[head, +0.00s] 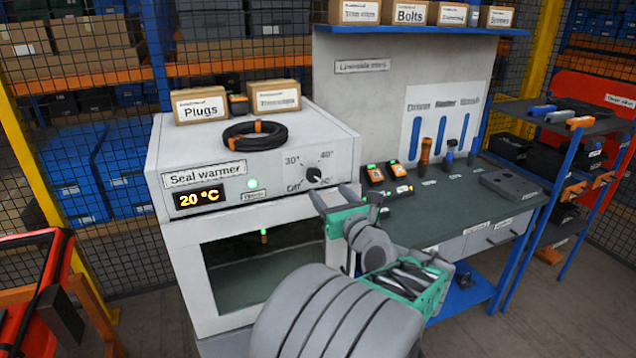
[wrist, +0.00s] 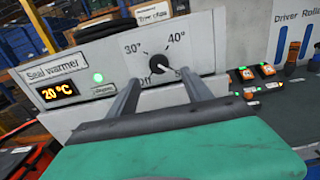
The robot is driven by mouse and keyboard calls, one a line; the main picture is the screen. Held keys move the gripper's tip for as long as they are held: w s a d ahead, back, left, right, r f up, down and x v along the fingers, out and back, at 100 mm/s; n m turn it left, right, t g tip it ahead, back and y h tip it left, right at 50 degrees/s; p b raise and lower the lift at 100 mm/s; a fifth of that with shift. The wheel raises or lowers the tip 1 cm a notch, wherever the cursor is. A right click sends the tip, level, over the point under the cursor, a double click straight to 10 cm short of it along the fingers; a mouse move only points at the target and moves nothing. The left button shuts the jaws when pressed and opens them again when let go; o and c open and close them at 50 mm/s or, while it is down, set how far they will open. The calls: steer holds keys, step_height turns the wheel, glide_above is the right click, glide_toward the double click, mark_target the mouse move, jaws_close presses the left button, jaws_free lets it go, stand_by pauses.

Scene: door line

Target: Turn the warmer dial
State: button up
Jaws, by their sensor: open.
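The seal warmer (head: 250,180) is a white box with a glass-fronted chamber below. Its small black dial (head: 313,174) is at the right of the front panel, with marks 30°, 40° and Off around it. The dial also shows in the wrist view (wrist: 158,65), between and beyond my fingertips; I cannot tell exactly where it points. The display (head: 199,198) reads 20 °C, and a green lamp (head: 252,184) is lit. My gripper (head: 331,190) is open and empty, just in front of and slightly below the dial, apparently not touching it.
A black cable coil (head: 255,134) and labelled boxes (head: 201,104) sit on the warmer. To the right is a workbench (head: 450,200) with orange-black devices (head: 386,177) and upright drivers.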

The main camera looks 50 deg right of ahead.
mark_target(315, 177)
steer(key=p+x, duration=0.1)
steer(key=x, duration=0.6)
steer(key=shift+w+p, duration=0.2)
steer(key=shift+p, duration=0.15)
steer(key=shift+c, duration=0.5)
jaws_close()
